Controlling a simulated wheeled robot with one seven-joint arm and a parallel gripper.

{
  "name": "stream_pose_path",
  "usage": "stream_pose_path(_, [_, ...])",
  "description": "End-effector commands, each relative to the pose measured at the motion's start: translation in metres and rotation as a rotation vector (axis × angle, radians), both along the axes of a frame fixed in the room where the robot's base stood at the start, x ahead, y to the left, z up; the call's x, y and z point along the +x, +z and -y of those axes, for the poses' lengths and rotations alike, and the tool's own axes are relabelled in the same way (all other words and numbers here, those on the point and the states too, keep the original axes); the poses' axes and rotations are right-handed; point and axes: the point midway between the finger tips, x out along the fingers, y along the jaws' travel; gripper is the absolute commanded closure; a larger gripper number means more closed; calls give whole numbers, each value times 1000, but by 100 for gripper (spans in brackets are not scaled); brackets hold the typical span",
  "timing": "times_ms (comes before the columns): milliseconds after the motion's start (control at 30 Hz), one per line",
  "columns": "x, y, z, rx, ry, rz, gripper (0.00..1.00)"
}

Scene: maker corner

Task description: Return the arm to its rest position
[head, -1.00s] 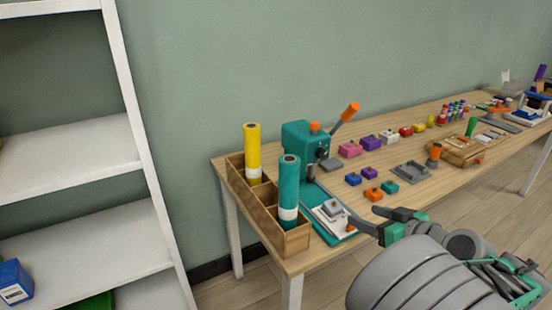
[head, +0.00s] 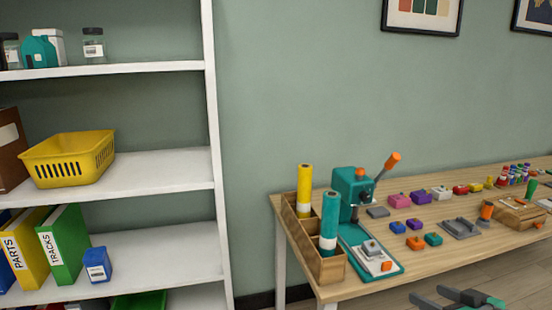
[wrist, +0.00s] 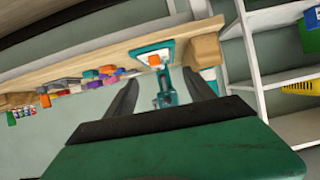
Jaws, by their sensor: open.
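My gripper (head: 452,300) shows at the bottom edge of the head view, in front of the workbench's near edge. Its two dark fingers are apart with nothing between them. In the wrist view my gripper (wrist: 160,98) also has its fingers spread and empty, with the teal press (wrist: 166,88) seen beyond them. The rest of my arm is out of the head view. The wooden workbench (head: 465,253) stands against the wall, and the teal press (head: 352,190) with its orange-tipped lever is on its left part.
A wooden holder (head: 327,270) with yellow and teal rolls stands at the bench's left end. Several small coloured blocks and a grey tray (head: 461,229) lie right of the press. White shelving (head: 165,170) at left holds a yellow basket (head: 68,158) and binders. Floor shows below the bench.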

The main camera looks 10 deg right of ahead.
Motion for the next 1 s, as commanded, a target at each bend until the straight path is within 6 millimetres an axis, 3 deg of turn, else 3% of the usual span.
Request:
stream_pose_path(367, [41,5,-56,51,77,-183,37])
stream_pose_path(567, [63,12,-113,70,123,-350,37])
stream_pose_path(667, [68,21,-154,67,141,-462,37])
stream_pose_path(800, [58,43,-219,38,135,-633,37])
stream_pose_path(900, [39,61,-258,7,106,-731,37])
stream_pose_path(1000, [17,76,-285,-20,65,-796,37])
